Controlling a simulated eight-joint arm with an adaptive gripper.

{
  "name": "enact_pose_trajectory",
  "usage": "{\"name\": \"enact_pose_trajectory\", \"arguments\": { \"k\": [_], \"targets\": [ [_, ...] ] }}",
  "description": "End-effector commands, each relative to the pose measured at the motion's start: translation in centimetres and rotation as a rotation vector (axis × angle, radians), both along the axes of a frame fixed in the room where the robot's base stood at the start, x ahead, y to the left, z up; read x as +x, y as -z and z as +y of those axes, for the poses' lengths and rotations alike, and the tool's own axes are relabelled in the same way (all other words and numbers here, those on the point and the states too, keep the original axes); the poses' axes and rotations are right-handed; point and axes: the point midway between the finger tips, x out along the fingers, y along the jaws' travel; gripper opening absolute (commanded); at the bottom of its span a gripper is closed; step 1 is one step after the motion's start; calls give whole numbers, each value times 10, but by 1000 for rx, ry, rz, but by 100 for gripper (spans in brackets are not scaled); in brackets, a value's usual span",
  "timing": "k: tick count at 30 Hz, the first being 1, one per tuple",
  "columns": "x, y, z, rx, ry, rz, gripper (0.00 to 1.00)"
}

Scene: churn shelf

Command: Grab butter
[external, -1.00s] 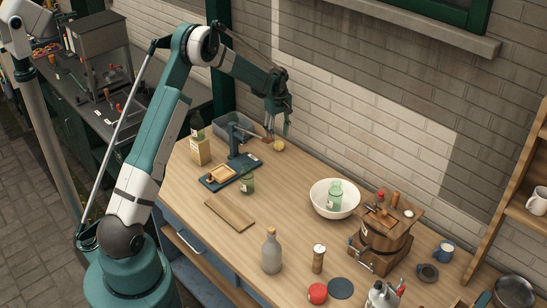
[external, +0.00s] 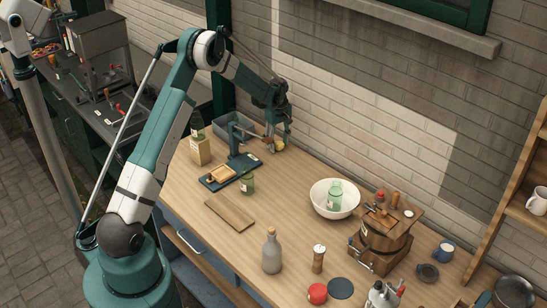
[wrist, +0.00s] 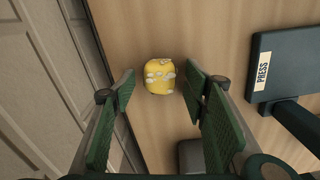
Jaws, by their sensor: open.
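The butter (wrist: 160,76) is a small yellow lump with pale white patches, lying on the wooden table. In the wrist view it sits ahead of and between my open fingers, with nothing held. In the external view the butter (external: 277,145) is small and partly hidden beside my fingertips. My gripper (external: 276,138) points down over the table's back edge by the brick wall. In the wrist view my gripper (wrist: 160,88) shows its green finger pads spread apart on both sides of the butter.
A dark press (wrist: 285,65) labelled PRESS stands right of the butter in the wrist view. A grey bin (external: 234,130) is just left of my gripper in the external view. The brick wall (external: 330,120) is close behind. Bare table (external: 285,175) lies in front.

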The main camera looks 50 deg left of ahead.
Motion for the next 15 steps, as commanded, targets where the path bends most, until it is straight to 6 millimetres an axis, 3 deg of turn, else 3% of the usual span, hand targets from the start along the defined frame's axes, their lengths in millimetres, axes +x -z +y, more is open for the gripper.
{"name": "enact_pose_trajectory", "arguments": {
  "k": [10,15],
  "targets": [
    [0,0,0,0,0,0,43],
    [0,0,0,0,0,0,21]
  ]
}}
